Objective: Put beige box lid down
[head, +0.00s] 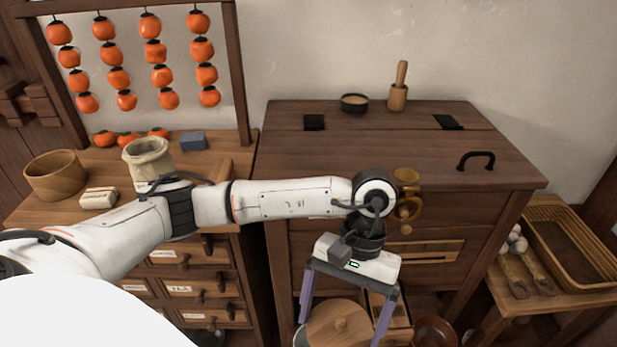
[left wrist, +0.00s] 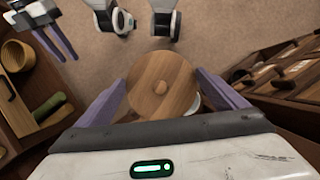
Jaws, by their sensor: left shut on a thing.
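The beige box lid appears as a round wooden disc with a small knob (head: 340,325), low in the head view. It also shows in the left wrist view (left wrist: 172,70), knob towards the camera. My left gripper (head: 342,318) points down, its purple fingers on opposite sides of the lid's rim, shut on it. A pale edge, perhaps of the box, shows beneath the lid (left wrist: 195,105); the lid hides the rest, and I cannot tell whether they touch. My right gripper (left wrist: 60,50) is at the upper left of the left wrist view, fingers apart and empty.
A wooden cabinet (head: 365,150) stands behind my left gripper. A brown bowl (head: 435,331) is low to the right of the lid. A low table with a wicker tray (head: 565,240) stands at the right. Open floor (left wrist: 125,55) shows in the left wrist view.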

